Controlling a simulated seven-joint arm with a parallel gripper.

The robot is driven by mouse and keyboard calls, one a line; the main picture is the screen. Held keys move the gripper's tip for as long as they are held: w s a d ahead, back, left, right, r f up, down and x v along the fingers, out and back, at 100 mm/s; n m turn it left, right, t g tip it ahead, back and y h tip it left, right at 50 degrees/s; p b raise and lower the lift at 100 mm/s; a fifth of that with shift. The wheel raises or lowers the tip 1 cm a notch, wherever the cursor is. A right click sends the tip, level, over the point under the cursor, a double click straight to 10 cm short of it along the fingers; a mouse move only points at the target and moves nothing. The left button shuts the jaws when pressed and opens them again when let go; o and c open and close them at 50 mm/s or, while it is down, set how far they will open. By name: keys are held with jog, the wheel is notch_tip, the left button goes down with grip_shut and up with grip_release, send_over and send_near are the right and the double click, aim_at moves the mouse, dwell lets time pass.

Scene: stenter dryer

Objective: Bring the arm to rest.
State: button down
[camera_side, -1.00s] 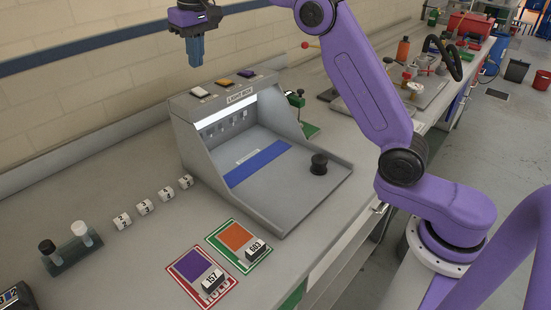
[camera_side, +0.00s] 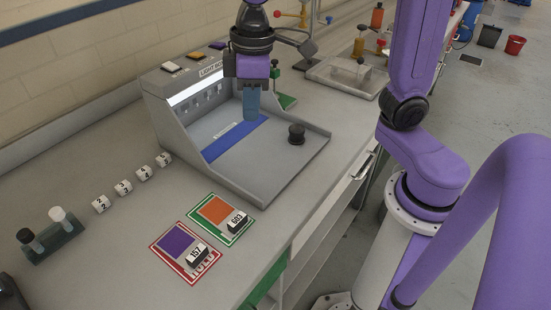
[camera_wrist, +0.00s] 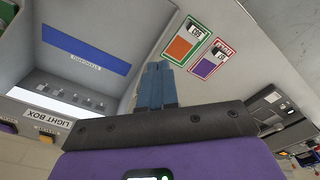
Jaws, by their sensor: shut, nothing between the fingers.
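My gripper (camera_side: 251,104) points down above the grey light box (camera_side: 262,178), in front of its lit back panel. Its blue fingers are together with nothing between them. In the wrist view my gripper (camera_wrist: 157,70) shows its closed fingers in front of the light box's side wall. The light box has a blue strip (camera_side: 234,139) on its floor and a black knob (camera_side: 296,134) at its right. I cannot tell how high the fingertips are above the floor of the box.
Several white numbered cubes (camera_side: 122,188) stand left. A holder (camera_side: 52,245) with black and white knobs is at far left. A grey tray (camera_side: 346,76) lies behind.

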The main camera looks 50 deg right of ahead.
jog(key=s+d+f+n, duration=0.2)
jog(key=s+d+f, duration=0.2)
jog(key=s, duration=0.4)
jog(key=s+d+f+n, duration=0.2)
jog(key=s+d, duration=0.3)
jog(key=s, duration=0.3)
jog(key=shift+s+f, duration=0.15)
jog(key=shift+f, duration=0.7)
